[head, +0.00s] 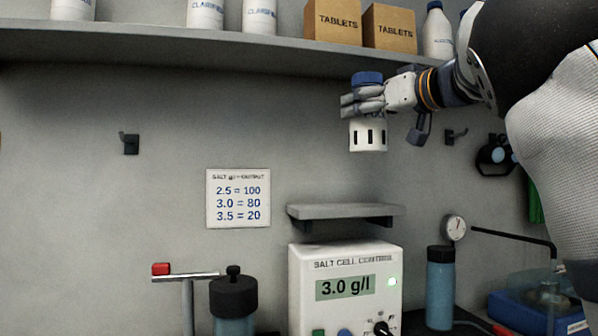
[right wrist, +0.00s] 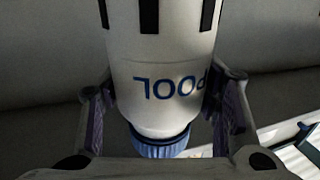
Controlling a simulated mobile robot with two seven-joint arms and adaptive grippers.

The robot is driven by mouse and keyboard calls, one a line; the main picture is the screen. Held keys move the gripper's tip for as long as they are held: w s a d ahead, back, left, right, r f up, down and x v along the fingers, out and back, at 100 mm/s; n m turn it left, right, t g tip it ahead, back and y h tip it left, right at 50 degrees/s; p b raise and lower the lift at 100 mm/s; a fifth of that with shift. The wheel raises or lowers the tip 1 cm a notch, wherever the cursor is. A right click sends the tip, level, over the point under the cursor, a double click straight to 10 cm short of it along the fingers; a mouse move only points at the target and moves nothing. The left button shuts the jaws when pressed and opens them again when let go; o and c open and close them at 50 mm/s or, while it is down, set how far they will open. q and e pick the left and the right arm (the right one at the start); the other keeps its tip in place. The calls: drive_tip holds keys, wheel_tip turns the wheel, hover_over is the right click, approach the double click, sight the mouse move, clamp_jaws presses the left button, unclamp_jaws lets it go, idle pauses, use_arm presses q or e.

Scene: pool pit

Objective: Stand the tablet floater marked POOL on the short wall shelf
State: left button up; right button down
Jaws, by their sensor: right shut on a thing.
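The tablet floater (head: 368,136) is a white slotted cylinder with a blue cap, upright in the head view. My right gripper (head: 364,101) is shut around its upper part and holds it in the air below the long upper shelf. In the right wrist view the floater (right wrist: 165,50) sits between the two fingers of the gripper (right wrist: 165,115), with POOL in blue letters, upside down in that view. The short wall shelf (head: 345,211) is a small grey ledge, bare on top, below the floater and apart from it. My left gripper is in neither view.
A long shelf (head: 200,48) above carries white bottles and TABLETS boxes (head: 360,24). Below the short shelf stands the salt cell controller (head: 345,288). A notice (head: 238,198) hangs at the left.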

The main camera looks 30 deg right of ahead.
drive_tip(key=w+f, duration=0.3)
drive_tip(key=w+d+f, duration=0.1)
drive_tip(key=w+f, duration=0.1)
drive_tip(key=f, duration=0.1)
drive_tip(key=w+f, duration=0.3)
drive_tip(key=shift+w+d+f, duration=0.15)
drive_tip(key=shift+w+f, duration=0.2)
drive_tip(key=shift+f, duration=0.4)
drive_tip(key=shift+s, duration=0.1)
drive_tip(key=c, duration=0.6)
unclamp_jaws()
drive_tip(key=shift+f, duration=0.15)
